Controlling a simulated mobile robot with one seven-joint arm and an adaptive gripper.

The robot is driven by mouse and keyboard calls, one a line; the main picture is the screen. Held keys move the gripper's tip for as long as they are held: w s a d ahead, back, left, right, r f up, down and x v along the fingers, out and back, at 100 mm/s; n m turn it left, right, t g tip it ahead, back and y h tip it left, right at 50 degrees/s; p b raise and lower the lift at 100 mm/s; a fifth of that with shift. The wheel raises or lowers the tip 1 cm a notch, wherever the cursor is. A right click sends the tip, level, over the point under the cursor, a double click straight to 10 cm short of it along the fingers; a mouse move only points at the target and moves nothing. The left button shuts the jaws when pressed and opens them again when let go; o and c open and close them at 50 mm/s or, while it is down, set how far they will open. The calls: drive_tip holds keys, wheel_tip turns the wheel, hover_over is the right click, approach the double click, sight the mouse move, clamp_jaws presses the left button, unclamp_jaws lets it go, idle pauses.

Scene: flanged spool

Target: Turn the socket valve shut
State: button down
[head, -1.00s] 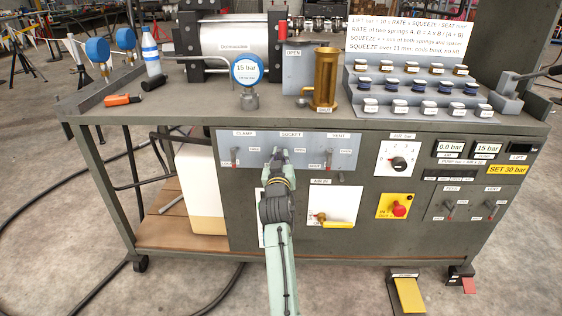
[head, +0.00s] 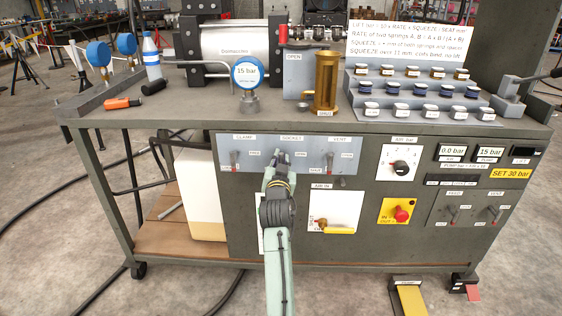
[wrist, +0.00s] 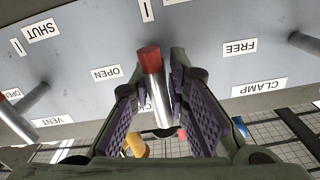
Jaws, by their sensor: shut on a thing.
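The socket valve is the middle valve on the grey panel (head: 310,160), under its socket label. In the wrist view its lever (wrist: 154,75) is a silver rod with a red tip, between my gripper's (wrist: 157,90) two purple-padded fingers. My gripper is shut on the lever, and the red tip sticks out beyond the fingers. In the head view my gripper (head: 279,157) covers the lever, so its angle is hard to tell there. An OPEN label (wrist: 106,73) lies just left of the lever in the wrist view. The socket label is mostly hidden there.
The clamp lever (head: 234,160) stands left of my gripper and the vent lever (head: 330,161) stands right. A yellow-handled air valve (head: 335,229) is lower right.

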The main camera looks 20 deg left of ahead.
drive_tip(key=shift+a, duration=0.1)
drive_tip(key=c, duration=1.6)
unclamp_jaws()
drive_tip(key=v, duration=1.2)
drive_tip(key=shift+r, duration=0.15)
